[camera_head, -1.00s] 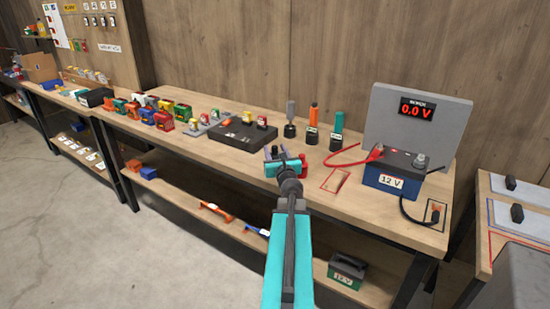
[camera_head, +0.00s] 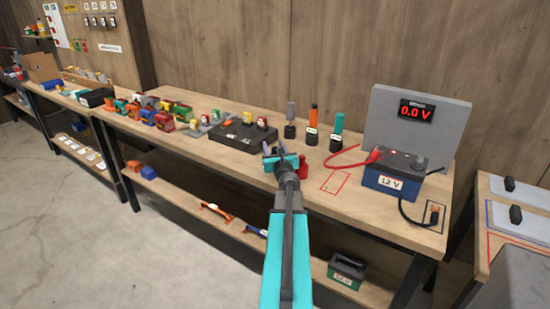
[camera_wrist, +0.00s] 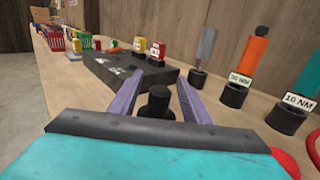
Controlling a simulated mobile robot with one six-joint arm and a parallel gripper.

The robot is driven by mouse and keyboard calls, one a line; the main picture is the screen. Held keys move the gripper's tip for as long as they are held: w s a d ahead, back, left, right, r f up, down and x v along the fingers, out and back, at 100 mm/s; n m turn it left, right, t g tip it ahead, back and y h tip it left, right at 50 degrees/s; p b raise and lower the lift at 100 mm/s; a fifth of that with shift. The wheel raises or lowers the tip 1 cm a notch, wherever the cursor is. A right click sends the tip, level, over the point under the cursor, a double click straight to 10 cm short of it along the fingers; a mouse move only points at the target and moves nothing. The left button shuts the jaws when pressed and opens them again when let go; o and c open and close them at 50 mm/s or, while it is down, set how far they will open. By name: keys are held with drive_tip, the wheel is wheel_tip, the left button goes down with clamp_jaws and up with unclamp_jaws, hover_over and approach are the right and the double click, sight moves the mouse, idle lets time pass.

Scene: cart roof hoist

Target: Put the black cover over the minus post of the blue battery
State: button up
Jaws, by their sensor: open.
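The blue battery (camera_head: 392,178), labelled 12 V, stands toward the right end of the bench, with a grey post (camera_head: 420,163) at its right and a red clamp (camera_head: 375,155) at its left. My gripper (camera_head: 275,150) is well left of the battery, low over the bench near its front. In the wrist view its two purple-grey fingers (camera_wrist: 154,98) are spread. A stubby black piece with a wider base, which looks like the black cover (camera_wrist: 157,104), shows between them with gaps at both sides. Its lower part is hidden by my gripper body.
A red piece (camera_head: 303,168) stands right beside my gripper. Behind are a black case (camera_head: 230,137) and several torque tools in holders (camera_head: 312,130). A red cable (camera_head: 350,153) arches toward the battery. A black cable (camera_head: 403,208) runs to the bench front. A red outline (camera_head: 335,182) lies left of the battery.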

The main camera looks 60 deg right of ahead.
drive_tip(key=shift+w+d, duration=0.45)
idle(0.3)
clamp_jaws()
